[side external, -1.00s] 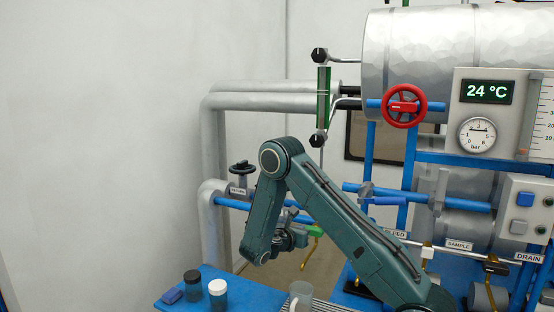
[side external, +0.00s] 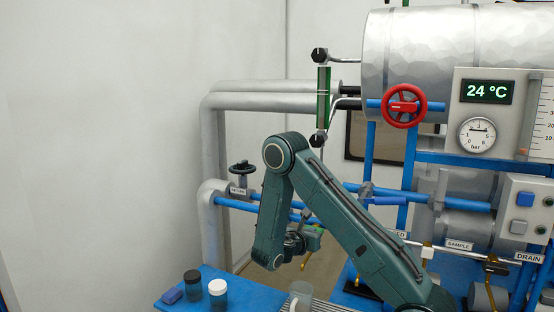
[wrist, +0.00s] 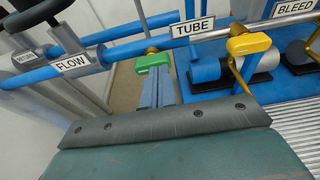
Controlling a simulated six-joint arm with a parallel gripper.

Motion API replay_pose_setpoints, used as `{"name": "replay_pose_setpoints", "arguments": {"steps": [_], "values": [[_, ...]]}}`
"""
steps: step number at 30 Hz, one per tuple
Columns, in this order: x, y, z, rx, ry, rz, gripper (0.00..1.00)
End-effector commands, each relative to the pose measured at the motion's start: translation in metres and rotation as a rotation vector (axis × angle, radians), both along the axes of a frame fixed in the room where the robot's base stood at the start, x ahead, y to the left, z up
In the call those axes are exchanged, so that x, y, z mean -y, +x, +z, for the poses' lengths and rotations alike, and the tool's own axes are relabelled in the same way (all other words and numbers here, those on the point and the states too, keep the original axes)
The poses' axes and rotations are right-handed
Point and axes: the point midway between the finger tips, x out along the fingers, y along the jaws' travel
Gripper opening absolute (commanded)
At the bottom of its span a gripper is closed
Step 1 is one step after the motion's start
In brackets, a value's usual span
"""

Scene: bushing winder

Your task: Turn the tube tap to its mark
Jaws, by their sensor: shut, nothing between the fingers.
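The tap with the green handle (wrist: 153,62) sits on the pipe just left of the TUBE label (wrist: 193,28) in the wrist view. My gripper (wrist: 155,76) is shut and empty, its fingertips right at the near edge of the green handle. I cannot tell whether they touch it. In the side external view my gripper (side external: 302,240) is beside the tap, partly hidden by my arm. A brass spout (side external: 306,262) hangs below it. The tap's mark cannot be made out.
A tap with a yellow handle (wrist: 248,45) stands right of the TUBE label. The FLOW label (wrist: 73,64) hangs on the blue pipe to the left. Black-lidded (side external: 192,284) and white-lidded (side external: 217,294) jars and a glass beaker (side external: 301,296) stand on the blue bench below.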

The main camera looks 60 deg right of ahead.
Motion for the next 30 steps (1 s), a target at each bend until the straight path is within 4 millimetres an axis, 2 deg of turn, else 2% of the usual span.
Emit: {"name": "replay_pose_setpoints", "arguments": {"steps": [19, 30], "values": [[0.054, 0.0, 0.0, 0.0, 0.0, -0.002, 0.0], [0.067, 0.0, 0.0, 0.0, 0.0, 0.0, 0.0]]}}
